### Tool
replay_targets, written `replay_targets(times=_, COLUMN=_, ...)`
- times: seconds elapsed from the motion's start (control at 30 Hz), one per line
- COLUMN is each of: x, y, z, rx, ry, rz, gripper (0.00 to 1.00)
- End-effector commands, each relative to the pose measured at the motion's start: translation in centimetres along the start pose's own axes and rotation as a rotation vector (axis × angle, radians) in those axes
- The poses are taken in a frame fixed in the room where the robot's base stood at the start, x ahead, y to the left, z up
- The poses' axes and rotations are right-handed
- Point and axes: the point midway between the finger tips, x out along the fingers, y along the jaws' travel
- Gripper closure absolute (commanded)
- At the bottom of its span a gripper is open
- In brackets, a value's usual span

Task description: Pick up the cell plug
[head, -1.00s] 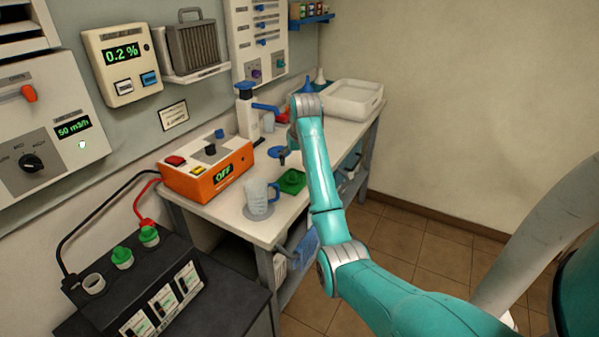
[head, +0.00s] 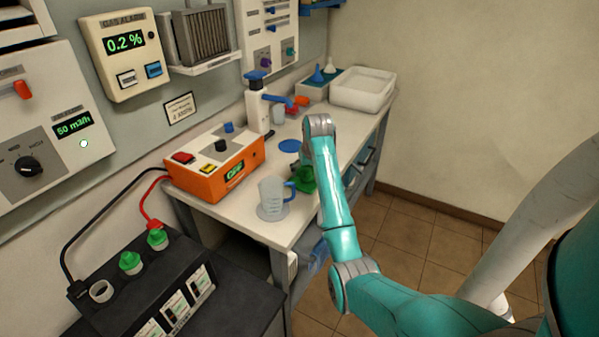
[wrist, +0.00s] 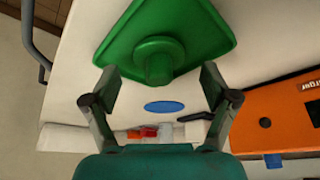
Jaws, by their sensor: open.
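A green cell plug (wrist: 156,64) stands in a green dish (wrist: 205,30) on the white bench, seen from above in the wrist view. My gripper (wrist: 158,82) is open, with one finger on each side of the plug's place in the picture. Nothing is between the fingers that I can see held, and contact with the plug cannot be told. In the head view the green dish (head: 306,184) shows beside my arm. The plug and most of my gripper are hidden there.
A measuring jug (head: 272,196) stands close to the dish, with an orange charger (head: 215,165) to the left. A blue disc (head: 289,146) lies behind. The black battery (head: 165,285) has two green plugs (head: 131,262) and one open cell hole (head: 102,291).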

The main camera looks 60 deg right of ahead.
Motion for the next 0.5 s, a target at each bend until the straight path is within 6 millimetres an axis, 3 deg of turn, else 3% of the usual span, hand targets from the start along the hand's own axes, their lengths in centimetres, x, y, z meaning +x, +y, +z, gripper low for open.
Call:
replay_targets(times=0.27, x=0.53, y=0.36, z=0.55, rx=0.001, ry=0.001, rz=0.000, gripper=0.15)
replay_targets(times=0.5, x=0.53, y=0.35, z=0.54, rx=0.001, ry=0.001, rz=0.000, gripper=0.64)
